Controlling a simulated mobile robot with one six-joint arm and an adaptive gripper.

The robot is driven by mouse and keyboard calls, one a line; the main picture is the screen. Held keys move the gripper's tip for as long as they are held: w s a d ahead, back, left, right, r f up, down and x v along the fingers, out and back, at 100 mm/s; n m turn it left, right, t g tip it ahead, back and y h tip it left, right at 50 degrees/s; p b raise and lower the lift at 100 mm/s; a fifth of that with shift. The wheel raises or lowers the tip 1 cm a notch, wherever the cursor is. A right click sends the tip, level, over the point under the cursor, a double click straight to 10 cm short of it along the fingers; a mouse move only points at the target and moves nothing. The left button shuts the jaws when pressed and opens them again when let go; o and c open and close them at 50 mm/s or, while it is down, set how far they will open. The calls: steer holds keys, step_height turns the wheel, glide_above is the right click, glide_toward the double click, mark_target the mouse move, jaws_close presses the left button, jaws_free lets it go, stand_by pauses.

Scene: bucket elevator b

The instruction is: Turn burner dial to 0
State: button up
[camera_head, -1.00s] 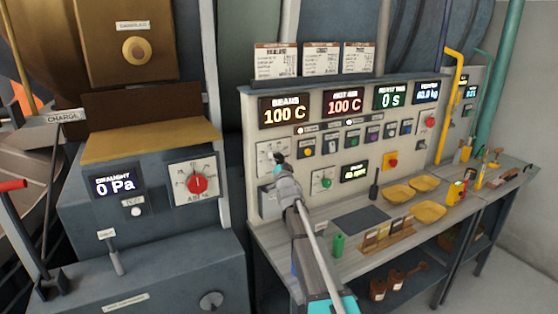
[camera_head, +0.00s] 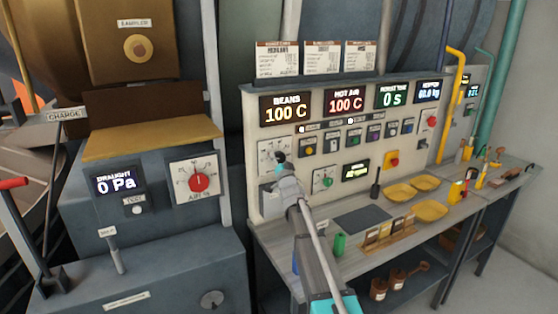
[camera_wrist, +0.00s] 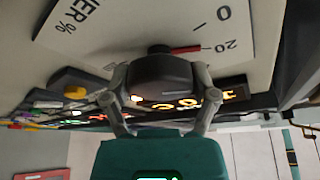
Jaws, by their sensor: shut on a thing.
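The burner dial shows in the wrist view as a dark knob (camera_wrist: 160,76) on a pale plate (camera_wrist: 110,28) marked "%", 0 and 20. Its red pointer lies close to the 20 tick, away from the 0 tick. My gripper (camera_wrist: 160,84) has one finger on each side of the knob and is shut on it. In the head view, my gripper (camera_head: 280,164) is at the panel's left side, in front of the lower part of the burner dial plate (camera_head: 268,148). The knob is hidden there.
A green-knobbed dial (camera_head: 326,183) sits just right of my gripper. The red airflow dial (camera_head: 198,183) is on the left machine. Below, the bench (camera_head: 290,238) holds yellow trays (camera_head: 399,193), a green cup (camera_head: 339,244) and a dark mat (camera_head: 361,220).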

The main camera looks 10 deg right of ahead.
steer(key=n+y, duration=0.2)
steer(key=n, duration=0.2)
steer(key=shift+w+b, duration=0.1)
steer(key=shift+b, duration=0.25)
steer(key=shift+n+y, duration=1.6)
steer(key=shift+n, duration=1.2)
steer(key=o, duration=1)
steer(key=shift+r, duration=0.15)
